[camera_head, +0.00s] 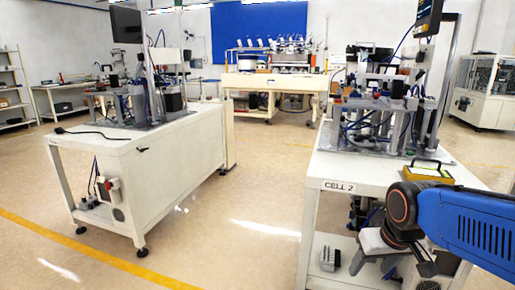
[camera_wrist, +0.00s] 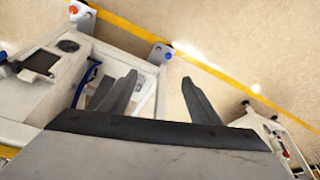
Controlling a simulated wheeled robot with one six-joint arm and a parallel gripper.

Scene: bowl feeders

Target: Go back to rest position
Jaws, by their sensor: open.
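My gripper (camera_wrist: 160,97) shows in the wrist view with its two dark fingers spread apart. Nothing is between the fingers; the floor and the edge of a bench show behind them. In the head view my blue arm comes in from the right, and its dark wrist joint is at the front corner of the bench marked CELL 2 (camera_head: 358,176). The gripper end points down there beside the bench. Its fingertips are small and partly hidden in that view.
A yellow-framed case (camera_head: 427,173) lies on the CELL 2 bench, close to my wrist. A machine fixture (camera_head: 385,125) stands behind it. Another white bench (camera_head: 150,165) stands left. Open floor (camera_head: 235,225) lies between the benches, with a yellow line at left.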

